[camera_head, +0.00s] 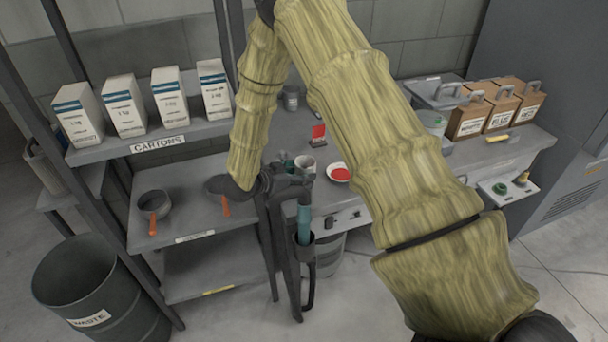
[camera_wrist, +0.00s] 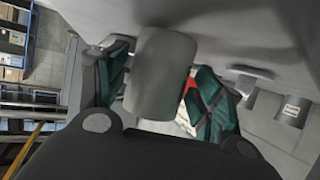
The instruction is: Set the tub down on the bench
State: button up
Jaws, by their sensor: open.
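The tub (camera_wrist: 160,75) is a plain grey cylinder in the wrist view, between the two teal pads of my gripper (camera_wrist: 158,84). The fingers are spread, and a gap shows beside the tub on its left; on its right the pad is very near. In this turned view the tub's end meets the grey bench (camera_wrist: 225,30), so it appears to stand there. In the head view the tub (camera_head: 305,165) shows as a pale open-topped cup near the left end of the bench (camera_head: 382,188). My arm and gripper partly hide that area.
A red-topped dish (camera_head: 339,173) and a red card stand (camera_head: 318,136) are near the tub. Wooden boxes (camera_head: 468,120) stand at the bench's right. Left are a shelf of cartons (camera_head: 125,105), pans (camera_head: 154,204) with orange handles, and a waste bin (camera_head: 90,285).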

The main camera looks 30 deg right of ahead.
jog(key=b+v, duration=0.1)
jog(key=v, duration=0.9)
